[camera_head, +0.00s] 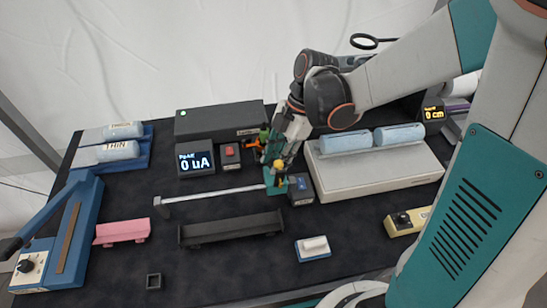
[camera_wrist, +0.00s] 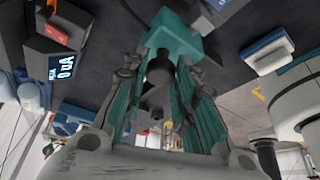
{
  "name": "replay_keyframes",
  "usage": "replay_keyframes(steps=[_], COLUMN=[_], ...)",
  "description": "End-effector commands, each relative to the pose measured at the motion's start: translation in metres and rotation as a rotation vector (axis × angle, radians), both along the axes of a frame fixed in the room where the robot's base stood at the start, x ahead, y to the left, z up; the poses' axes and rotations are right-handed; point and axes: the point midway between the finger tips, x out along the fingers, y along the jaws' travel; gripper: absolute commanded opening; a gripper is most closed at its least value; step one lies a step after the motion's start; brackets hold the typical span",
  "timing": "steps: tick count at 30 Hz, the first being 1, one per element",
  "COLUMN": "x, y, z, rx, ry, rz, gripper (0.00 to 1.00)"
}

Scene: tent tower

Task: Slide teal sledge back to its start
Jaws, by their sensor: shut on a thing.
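The teal sledge (camera_head: 271,185) sits at the right end of a thin pale rail (camera_head: 212,194) on the dark table. In the wrist view the sledge (camera_wrist: 178,32) is a teal block with a dark round knob (camera_wrist: 160,68) on it. My gripper (camera_head: 279,170) is above the sledge and shut on its knob. In the wrist view the fingers of my gripper (camera_wrist: 158,82) stand on both sides of the knob. My gripper hides part of the sledge in the head view. The rail's left end has a small pale end piece (camera_head: 160,205).
A dark box with a blue top (camera_head: 301,189) stands close right of the sledge. A display reading 0 uA (camera_head: 196,160) and a red-button box (camera_head: 230,155) stand behind the rail. A black trough (camera_head: 230,229) lies in front. A pink block (camera_head: 122,232) lies left.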

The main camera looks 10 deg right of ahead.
Motion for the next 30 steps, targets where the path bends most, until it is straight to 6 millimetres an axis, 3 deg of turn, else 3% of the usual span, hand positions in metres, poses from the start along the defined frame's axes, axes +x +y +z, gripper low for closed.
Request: replay_keyframes(steps=[4,5,7,20,30], x=[0.001,0.001,0.001,0.001,0.009], y=[-0.003,-0.004,-0.003,-0.003,-0.023], z=[0.0,0.0,0.0,0.004,0.056], rx=[-0.008,-0.008,-0.008,-0.005,-0.005], ry=[0.0,0.0,0.0,-0.001,0.0], rz=[-0.004,-0.004,-0.004,-0.003,-0.005], gripper=[0.0,0.28,0.44,0.45,0.45])
